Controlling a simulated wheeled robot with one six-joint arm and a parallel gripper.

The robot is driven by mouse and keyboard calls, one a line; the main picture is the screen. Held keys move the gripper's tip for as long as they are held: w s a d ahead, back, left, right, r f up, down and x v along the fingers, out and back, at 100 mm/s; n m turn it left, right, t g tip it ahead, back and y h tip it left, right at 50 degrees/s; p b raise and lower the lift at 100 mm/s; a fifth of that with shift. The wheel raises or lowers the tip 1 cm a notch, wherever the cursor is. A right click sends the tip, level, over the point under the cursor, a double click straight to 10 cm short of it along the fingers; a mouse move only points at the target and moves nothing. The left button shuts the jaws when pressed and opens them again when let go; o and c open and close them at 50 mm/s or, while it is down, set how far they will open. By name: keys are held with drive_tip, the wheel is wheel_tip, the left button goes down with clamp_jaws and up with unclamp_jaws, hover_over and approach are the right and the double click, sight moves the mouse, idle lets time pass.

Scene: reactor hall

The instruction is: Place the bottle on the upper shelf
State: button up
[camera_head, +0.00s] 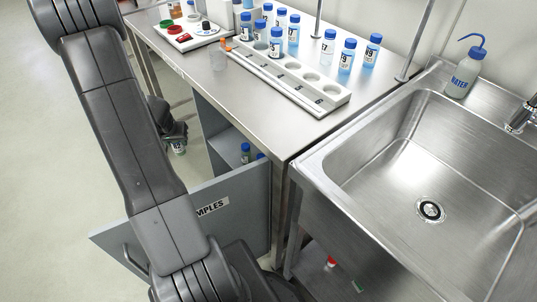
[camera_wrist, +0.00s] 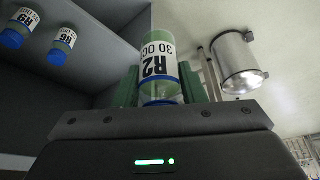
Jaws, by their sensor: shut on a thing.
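The bottle (camera_wrist: 158,60), with a blue cap and a label reading R2 30 OCT, is between the green-padded fingers of my gripper (camera_wrist: 158,88). The wrist picture is upside down. In the head view my gripper (camera_head: 173,132) is left of the open cabinet, and the bottle's lower end (camera_head: 178,148) shows just below it. The cabinet shelf (camera_head: 227,146) is seen through the opening; two blue-capped bottles (camera_head: 245,152) stand inside. They also appear at upper left of the wrist view (camera_wrist: 62,45). The bench top hides the cabinet's deeper interior.
The cabinet door (camera_head: 240,190), marked SAMPLES, stands open below the opening, partly behind my arm. The bench top (camera_head: 190,72) above holds a bottle rack (camera_head: 330,97) and several bottles. A sink (camera_head: 400,150) is at right. A metal bin (camera_wrist: 237,62) stands on open floor.

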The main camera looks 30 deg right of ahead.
drive_tip(key=d+f+m+g+h+b, duration=0.25)
drive_tip(key=f+m+b, duration=0.65)
drive_tip(key=f+b, duration=0.65)
drive_tip(key=w+d+p, duration=0.1)
drive_tip(key=d, duration=0.5)
drive_tip(key=w+d+p, duration=0.2)
drive_tip(key=d, duration=0.4)
drive_tip(key=w+d+f+p, duration=0.1)
drive_tip(key=w+d+p, duration=0.1)
drive_tip(key=d, duration=0.4)
drive_tip(key=shift+f, duration=0.35)
drive_tip(key=shift+f+b, duration=0.2)
drive_tip(key=shift+b, duration=0.3)
drive_tip(key=o, duration=1)
drive_tip(key=shift+r, duration=0.1)
drive_tip(key=shift+a+r+p, duration=0.1)
drive_tip(key=shift+r+p, duration=0.35)
drive_tip(key=shift+r, duration=0.05)
drive_tip(key=v, duration=0.6)
drive_tip(key=shift+s+a+r+p, duration=0.1)
drive_tip(key=shift+r+p, duration=0.2)
drive_tip(key=shift+r, duration=0.05)
